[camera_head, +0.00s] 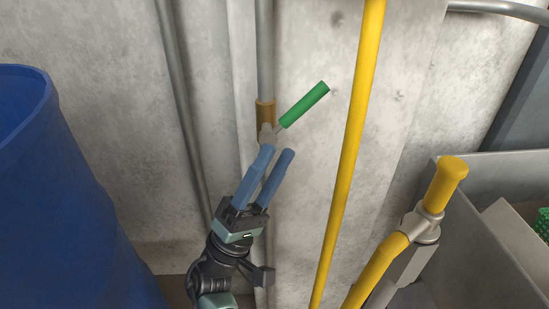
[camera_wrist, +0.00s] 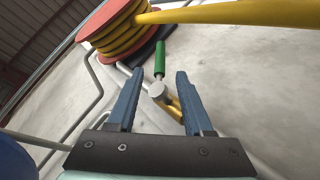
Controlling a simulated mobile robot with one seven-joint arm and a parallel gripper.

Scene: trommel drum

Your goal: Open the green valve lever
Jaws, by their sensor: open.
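The green valve lever (camera_head: 304,105) slants up and to the right from a valve with a brass-coloured fitting (camera_head: 265,112) on a vertical grey pipe against the wall. My gripper (camera_head: 280,150) is open, with two blue fingers, just below the valve and pointing up at it. No contact with the lever shows. In the wrist view the green lever (camera_wrist: 160,58) stands beyond the fingertips of my gripper (camera_wrist: 155,75). The valve's round pale hub (camera_wrist: 157,89) appears between the fingers, and nothing is gripped.
A blue barrel (camera_head: 60,190) stands at the left. A yellow hose (camera_head: 350,150) hangs right of the lever. A yellow pipe with a fitting (camera_head: 420,225) and a grey bin (camera_head: 490,165) are at the right. The wrist view shows a red hose reel (camera_wrist: 105,25) above.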

